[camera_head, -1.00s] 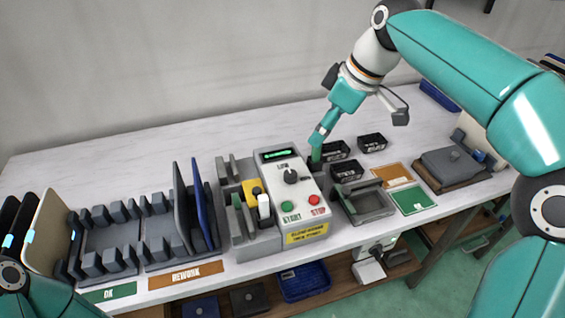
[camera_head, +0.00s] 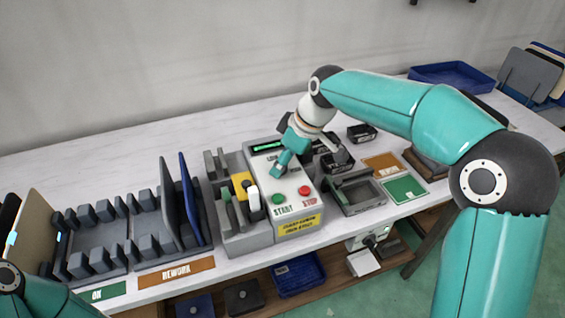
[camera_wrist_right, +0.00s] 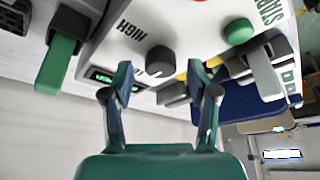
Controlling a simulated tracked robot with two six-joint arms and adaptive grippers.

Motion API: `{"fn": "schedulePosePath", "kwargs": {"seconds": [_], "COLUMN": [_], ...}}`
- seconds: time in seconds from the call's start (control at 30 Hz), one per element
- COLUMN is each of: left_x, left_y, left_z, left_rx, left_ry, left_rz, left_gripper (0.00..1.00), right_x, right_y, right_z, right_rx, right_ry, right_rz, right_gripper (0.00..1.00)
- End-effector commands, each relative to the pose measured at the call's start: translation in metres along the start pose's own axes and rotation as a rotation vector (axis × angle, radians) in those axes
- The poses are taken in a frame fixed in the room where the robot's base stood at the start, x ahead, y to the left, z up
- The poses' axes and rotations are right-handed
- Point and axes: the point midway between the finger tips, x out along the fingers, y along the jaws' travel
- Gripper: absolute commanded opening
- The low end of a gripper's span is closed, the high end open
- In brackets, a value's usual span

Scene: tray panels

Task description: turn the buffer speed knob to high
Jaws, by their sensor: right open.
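The grey buffer machine (camera_head: 262,221) stands in the middle of the bench, with a green start button (camera_head: 278,198), a red stop button (camera_head: 304,190) and a lit green display (camera_head: 268,147). In the head view my right gripper (camera_head: 279,172) is over its panel and hides the knob. In the right wrist view the dark round speed knob (camera_wrist_right: 160,60) shows near the word HIGH, with a white mark on it. My right gripper (camera_wrist_right: 161,72) is open, its two fingers either side of the knob's direction; contact cannot be told. My left gripper is out of view; only its arm shows.
Left of the machine are dark racks with upright panels (camera_head: 190,200) and the REWORK label (camera_head: 176,272). Right of it are small black bins (camera_head: 362,133), a grey tray (camera_head: 358,194) and a green label (camera_head: 405,190). The back left bench is clear.

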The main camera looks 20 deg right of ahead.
Motion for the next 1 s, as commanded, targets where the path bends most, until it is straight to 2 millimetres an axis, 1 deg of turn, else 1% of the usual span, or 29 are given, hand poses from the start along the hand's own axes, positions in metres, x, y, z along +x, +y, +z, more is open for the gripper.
{"fn": "schedulePosePath", "kwargs": {"seconds": [0.03,0.13,0.4,0.47,0.5,0.77,1.0], "left_x": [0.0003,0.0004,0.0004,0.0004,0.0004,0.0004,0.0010], "left_y": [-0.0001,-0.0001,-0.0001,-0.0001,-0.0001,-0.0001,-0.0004], "left_z": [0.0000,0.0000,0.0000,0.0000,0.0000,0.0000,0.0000], "left_rx": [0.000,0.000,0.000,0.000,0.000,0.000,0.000], "left_ry": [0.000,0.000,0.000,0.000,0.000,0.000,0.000], "left_rz": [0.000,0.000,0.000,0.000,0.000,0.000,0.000], "left_gripper": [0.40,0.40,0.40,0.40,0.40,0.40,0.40], "right_x": [0.0047,0.0089,0.0101,0.0101,0.0101,0.0099,0.0098], "right_y": [-0.0003,-0.0004,-0.0006,-0.0006,-0.0006,-0.0005,-0.0006], "right_z": [0.0006,-0.0002,-0.0007,-0.0007,-0.0007,-0.0007,-0.0007], "right_rx": [0.000,0.000,-0.001,-0.001,-0.001,-0.002,0.011], "right_ry": [-0.002,0.000,0.000,0.000,0.000,0.000,0.001], "right_rz": [-0.001,0.000,0.000,0.000,-0.001,0.000,0.006], "right_gripper": [0.59,0.59,0.59,0.51,0.44,0.01,0.00]}}
